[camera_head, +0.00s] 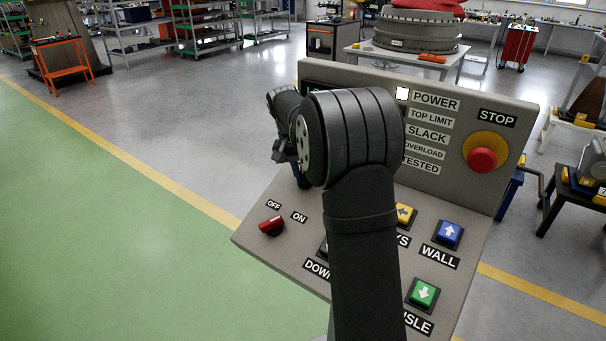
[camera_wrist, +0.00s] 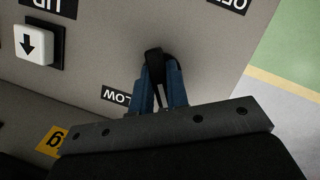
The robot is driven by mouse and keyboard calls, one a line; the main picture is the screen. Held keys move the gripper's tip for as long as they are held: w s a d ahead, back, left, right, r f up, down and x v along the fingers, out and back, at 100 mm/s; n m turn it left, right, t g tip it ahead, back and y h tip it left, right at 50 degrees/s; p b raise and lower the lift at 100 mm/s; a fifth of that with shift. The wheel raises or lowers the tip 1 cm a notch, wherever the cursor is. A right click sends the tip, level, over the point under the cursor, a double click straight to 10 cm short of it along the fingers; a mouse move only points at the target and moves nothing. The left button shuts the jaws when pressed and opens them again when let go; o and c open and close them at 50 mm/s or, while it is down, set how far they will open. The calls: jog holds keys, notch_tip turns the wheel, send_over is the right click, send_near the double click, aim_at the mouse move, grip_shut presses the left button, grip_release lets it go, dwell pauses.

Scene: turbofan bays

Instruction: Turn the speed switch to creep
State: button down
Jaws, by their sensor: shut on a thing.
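The speed switch is a black knob (camera_wrist: 154,56) on the grey sloped control panel (camera_wrist: 105,65). In the wrist view my gripper (camera_wrist: 164,88) has its two blue fingers closed around the knob. A partly covered label ending in "LOW" (camera_wrist: 116,96) sits just left of the fingers. No creep label shows, and I cannot tell which way the knob points. In the head view my arm hides the knob; only a bit of my blue gripper (camera_head: 301,178) shows beside the arm.
A white arrow button (camera_wrist: 35,43) is near the gripper. The panel carries a red OFF/ON switch (camera_head: 271,226), a blue WALL button (camera_head: 449,235), a green button (camera_head: 424,293), a yellow button (camera_head: 404,215) and a red STOP button (camera_head: 482,159). A lit POWER lamp (camera_head: 402,94) shows on the upright part.

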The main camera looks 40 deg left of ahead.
jog(key=shift+n, duration=0.4)
jog(key=c, duration=1.4)
grip_release()
jog(key=v, duration=1.7)
jog(key=shift+a, duration=0.3)
jog(key=shift+r, duration=0.1)
jog(key=x, duration=1.7)
jog(key=shift+d, duration=0.3)
